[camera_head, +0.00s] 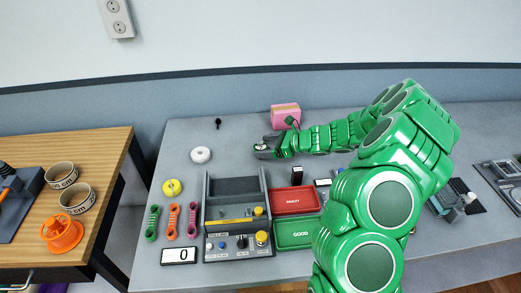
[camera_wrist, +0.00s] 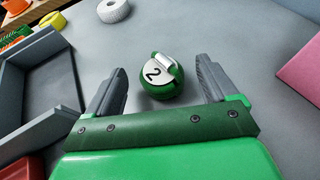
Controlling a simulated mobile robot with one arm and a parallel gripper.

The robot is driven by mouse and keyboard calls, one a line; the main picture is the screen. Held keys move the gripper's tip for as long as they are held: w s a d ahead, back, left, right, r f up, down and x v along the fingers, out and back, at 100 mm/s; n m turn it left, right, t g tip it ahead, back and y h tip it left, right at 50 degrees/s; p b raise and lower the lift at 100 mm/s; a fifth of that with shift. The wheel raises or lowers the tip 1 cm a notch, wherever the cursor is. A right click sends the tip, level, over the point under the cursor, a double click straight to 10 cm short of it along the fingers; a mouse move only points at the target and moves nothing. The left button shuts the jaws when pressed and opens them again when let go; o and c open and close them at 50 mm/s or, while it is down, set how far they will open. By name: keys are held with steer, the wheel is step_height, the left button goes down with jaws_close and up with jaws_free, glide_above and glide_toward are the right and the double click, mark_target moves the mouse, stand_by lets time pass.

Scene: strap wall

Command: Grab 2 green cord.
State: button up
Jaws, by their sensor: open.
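A small round green item with a white label marked 2 (camera_wrist: 160,80), which I take to be the 2 green cord, lies on the grey table in the wrist view. My gripper (camera_wrist: 160,62) is open, with one grey finger on each side of the item and gaps between. In the head view my gripper (camera_head: 264,149) is low over the table's back half, left of the pink box. The item is hard to make out there among the jaws.
The pink box (camera_head: 285,116) stands behind my gripper. A white roll (camera_head: 201,155) lies to its left. A grey open tray station (camera_head: 237,205), a red tray (camera_head: 296,201) and a green tray (camera_head: 296,235) are in front. Green, orange and magenta straps (camera_head: 173,221) lie at left.

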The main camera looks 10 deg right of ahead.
steer(key=shift+x, duration=1.25)
steer(key=c, duration=1.1)
